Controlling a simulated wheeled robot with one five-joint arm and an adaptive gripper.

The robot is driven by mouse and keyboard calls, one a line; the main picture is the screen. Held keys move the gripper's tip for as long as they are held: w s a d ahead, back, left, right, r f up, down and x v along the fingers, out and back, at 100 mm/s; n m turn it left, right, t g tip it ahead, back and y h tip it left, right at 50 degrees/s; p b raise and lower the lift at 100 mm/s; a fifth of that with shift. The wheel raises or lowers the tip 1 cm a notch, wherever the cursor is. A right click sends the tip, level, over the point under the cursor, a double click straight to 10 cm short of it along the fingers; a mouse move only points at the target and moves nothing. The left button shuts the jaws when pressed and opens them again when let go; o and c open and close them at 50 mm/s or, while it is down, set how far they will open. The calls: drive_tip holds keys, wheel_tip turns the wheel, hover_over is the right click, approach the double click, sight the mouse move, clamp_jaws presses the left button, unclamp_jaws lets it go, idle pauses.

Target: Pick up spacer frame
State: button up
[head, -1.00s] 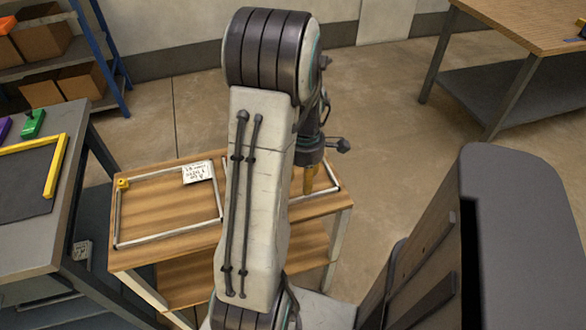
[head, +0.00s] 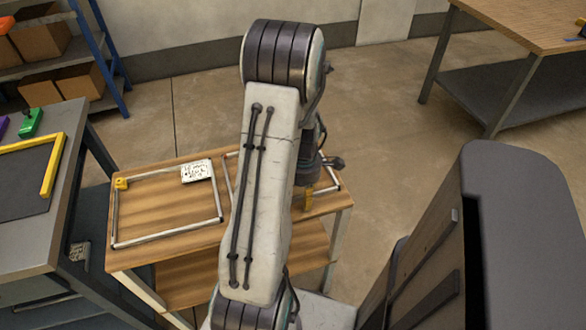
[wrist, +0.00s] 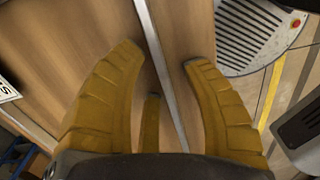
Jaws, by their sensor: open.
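Two thin grey rectangular frames lie on a wooden cart top. The left frame (head: 165,237) has a yellow corner piece and is mostly in sight in the head view. The right frame (head: 328,178) is largely hidden behind my arm. My gripper (head: 307,198) points down over the right frame. In the wrist view my gripper (wrist: 160,54) has its yellow fingers spread and empty. A straight grey frame bar (wrist: 158,45) runs between them, with the fingers apart from it on either side. Whether the fingertips touch the wood cannot be told.
A white label card (head: 197,171) lies on the left frame's far side. A grey workbench (head: 30,240) with a yellow-edged dark panel stands close on the left. The wooden cart (head: 150,258) has a lower shelf. Open floor lies behind and to the right.

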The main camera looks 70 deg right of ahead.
drive_tip(key=shift+c, duration=0.3)
clamp_jaws()
idle(0.4)
